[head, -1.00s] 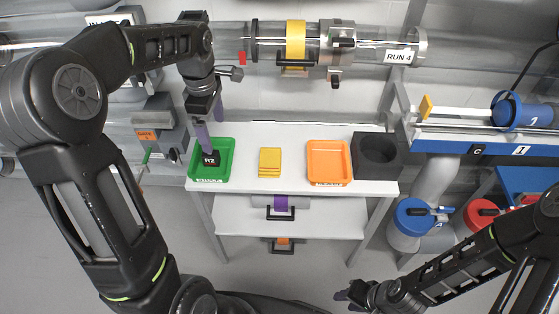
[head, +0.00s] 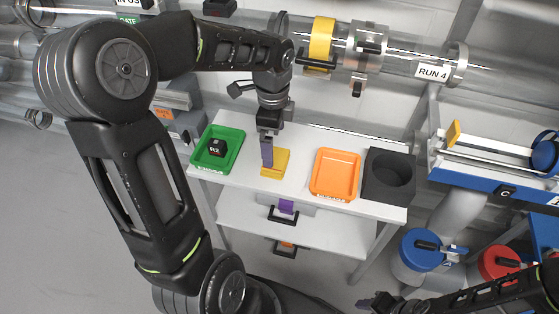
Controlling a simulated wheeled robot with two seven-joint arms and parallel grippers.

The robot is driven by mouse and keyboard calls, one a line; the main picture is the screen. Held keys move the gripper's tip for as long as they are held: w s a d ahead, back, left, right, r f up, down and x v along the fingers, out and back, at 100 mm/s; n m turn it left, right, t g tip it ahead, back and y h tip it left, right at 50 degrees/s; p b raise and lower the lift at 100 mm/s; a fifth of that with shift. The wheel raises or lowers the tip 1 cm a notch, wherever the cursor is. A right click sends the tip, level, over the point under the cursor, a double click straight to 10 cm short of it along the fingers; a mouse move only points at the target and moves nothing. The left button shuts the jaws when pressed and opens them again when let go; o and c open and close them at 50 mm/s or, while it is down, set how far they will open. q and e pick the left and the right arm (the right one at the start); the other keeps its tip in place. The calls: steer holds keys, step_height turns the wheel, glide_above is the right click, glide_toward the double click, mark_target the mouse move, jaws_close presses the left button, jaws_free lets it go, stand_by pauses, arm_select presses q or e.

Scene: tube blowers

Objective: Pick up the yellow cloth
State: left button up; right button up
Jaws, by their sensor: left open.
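The yellow cloth (head: 279,163) lies folded on the white table, between the green tray and the orange tray. My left gripper (head: 267,165) points down over the cloth's left part, with its purple-grey fingers at or just above it. It is open. Whether the fingers touch the cloth cannot be told, and they hide part of it. My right gripper (head: 378,303) is low at the bottom edge, away from the table, and its jaws are too small and dark to read.
The green tray (head: 234,156) holds a black block marked R2 (head: 217,147). The orange tray (head: 335,175) is empty. A black holder with a round hole (head: 389,174) stands at the table's right end. A clear tube labelled RUN 4 (head: 433,72) runs behind and above the table.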

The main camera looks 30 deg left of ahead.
mark_target(275, 159)
arm_select(q)
steer(key=shift+m, duration=0.3)
steer(key=shift+f, duration=1.3)
steer(key=shift+d+f+b, duration=0.2)
steer(key=shift+f+b, duration=0.55)
steer(key=shift+f, duration=1.9)
steer(key=shift+c, duration=0.4)
steer(key=c, duration=1.3)
steer(key=shift+r, duration=0.2)
